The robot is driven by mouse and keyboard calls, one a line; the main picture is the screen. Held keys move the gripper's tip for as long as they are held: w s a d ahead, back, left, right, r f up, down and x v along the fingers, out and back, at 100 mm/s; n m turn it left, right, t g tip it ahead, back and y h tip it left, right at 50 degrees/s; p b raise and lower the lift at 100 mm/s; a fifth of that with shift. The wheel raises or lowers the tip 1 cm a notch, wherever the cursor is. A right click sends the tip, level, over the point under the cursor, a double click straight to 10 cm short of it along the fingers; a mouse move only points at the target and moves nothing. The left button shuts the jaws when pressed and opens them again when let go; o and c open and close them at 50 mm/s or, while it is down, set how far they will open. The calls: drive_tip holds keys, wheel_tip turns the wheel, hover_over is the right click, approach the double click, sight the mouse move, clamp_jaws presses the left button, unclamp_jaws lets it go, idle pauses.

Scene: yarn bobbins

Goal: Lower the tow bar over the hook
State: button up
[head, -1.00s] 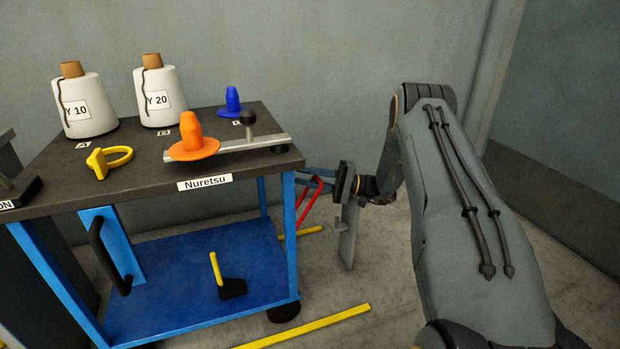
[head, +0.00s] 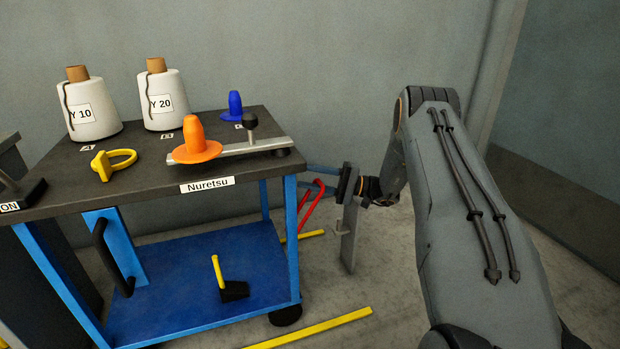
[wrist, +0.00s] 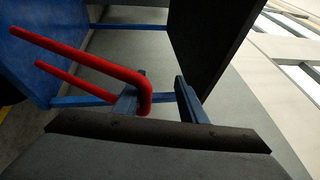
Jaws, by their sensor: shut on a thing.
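The red tow bar (head: 314,200) is a bent red tube beside the right end of the blue cart. It also shows in the wrist view (wrist: 95,58), where two red lengths run from the blue cart side to a bend at the fingers. My gripper (head: 322,181) is shut on this bend; in the wrist view (wrist: 157,90) the bend lies against the left finger. A grey upright plate (head: 348,245) with a small peg stands just below my gripper in the head view. I cannot tell whether this peg is the hook; no other hook shows clearly.
The blue cart (head: 200,285) has a dark top (head: 75,178) with two white bobbins, an orange cone (head: 194,140), a blue cone (head: 235,103) and a yellow ring (head: 115,162). A yellow floor strip (head: 315,328) lies in front.

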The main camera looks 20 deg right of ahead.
drive_tip(key=shift+w+d+r, duration=0.15)
drive_tip(key=shift+d+r, duration=0.2)
drive_tip(key=shift+r, duration=0.05)
drive_tip(key=shift+o, duration=1.1)
drive_tip(key=p+v, duration=0.1)
drive_tip(key=v, duration=0.6)
drive_tip(key=shift+f+p, duration=0.15)
drive_tip(key=shift+p, duration=0.25)
drive_tip(key=shift+d+f, duration=0.1)
drive_tip(key=shift+d, duration=0.1)
drive_tip(key=shift+s+d, duration=0.1)
drive_tip(key=shift+s, duration=0.15)
drive_tip(key=shift+c, duration=1.3)
drive_tip(key=shift+f, duration=0.15)
drive_tip(key=s+d+f+b, duration=0.5)
drive_tip(key=d+f+b, duration=0.1)
drive_tip(key=d+f, duration=0.3)
drive_tip(key=shift+f, duration=0.15)
drive_tip(key=shift+b, duration=0.3)
